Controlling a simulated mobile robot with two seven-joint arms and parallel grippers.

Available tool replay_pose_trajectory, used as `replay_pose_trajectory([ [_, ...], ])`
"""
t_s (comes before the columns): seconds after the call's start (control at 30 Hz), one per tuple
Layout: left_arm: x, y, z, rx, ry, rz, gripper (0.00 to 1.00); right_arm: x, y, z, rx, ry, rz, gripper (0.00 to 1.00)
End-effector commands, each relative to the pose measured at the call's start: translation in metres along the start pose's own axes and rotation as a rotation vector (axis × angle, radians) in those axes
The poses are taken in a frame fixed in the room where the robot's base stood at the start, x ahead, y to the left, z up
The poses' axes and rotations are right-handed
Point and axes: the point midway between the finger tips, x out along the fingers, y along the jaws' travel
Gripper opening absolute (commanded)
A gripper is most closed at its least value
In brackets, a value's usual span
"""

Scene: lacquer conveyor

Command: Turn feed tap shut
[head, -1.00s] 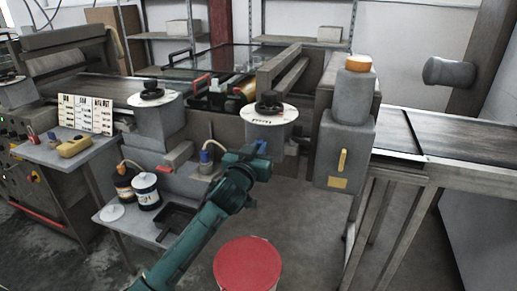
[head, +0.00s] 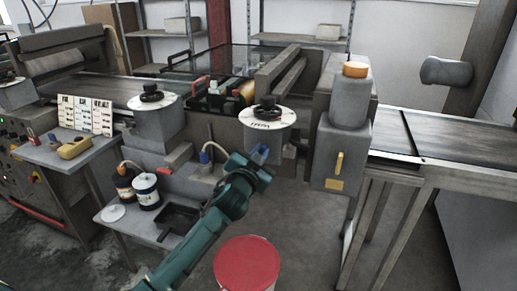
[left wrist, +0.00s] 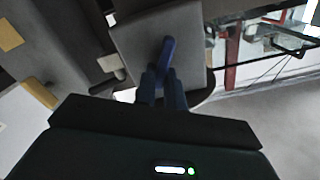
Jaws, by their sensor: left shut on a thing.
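A blue tap lever (left wrist: 168,50) stands out from a grey block (left wrist: 140,35) in the left wrist view. My left gripper (left wrist: 163,88) has its two dark blue fingers shut on the lever's near end. In the head view my left gripper (head: 258,155) reaches up from below to the front of the grey unit under the white dial (head: 282,117). Blue shows at its tip there, but I cannot tell finger from lever. My right gripper is not in view.
Another blue-topped fitting (head: 205,157) with a hose stands left of my gripper. A dark bottle (head: 124,187) and a white-labelled jar (head: 146,192) stand on the low shelf. A red round lid (head: 246,263) is below my arm. A grey tank (head: 341,150) stands to the right.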

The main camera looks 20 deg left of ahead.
Motion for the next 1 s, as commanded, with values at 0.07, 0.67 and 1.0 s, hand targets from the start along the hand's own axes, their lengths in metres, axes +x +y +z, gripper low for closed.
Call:
replay_pose_trajectory([
  [0.07,0.000,0.001,-0.001,0.072,-0.001,0.002,0.00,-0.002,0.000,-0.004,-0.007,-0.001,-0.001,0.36],
  [0.67,0.000,0.008,0.002,0.643,0.000,0.001,0.00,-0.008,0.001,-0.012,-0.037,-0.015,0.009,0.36],
  [1.0,0.000,0.012,0.005,0.911,0.001,0.001,0.00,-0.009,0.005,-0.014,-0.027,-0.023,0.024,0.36],
])
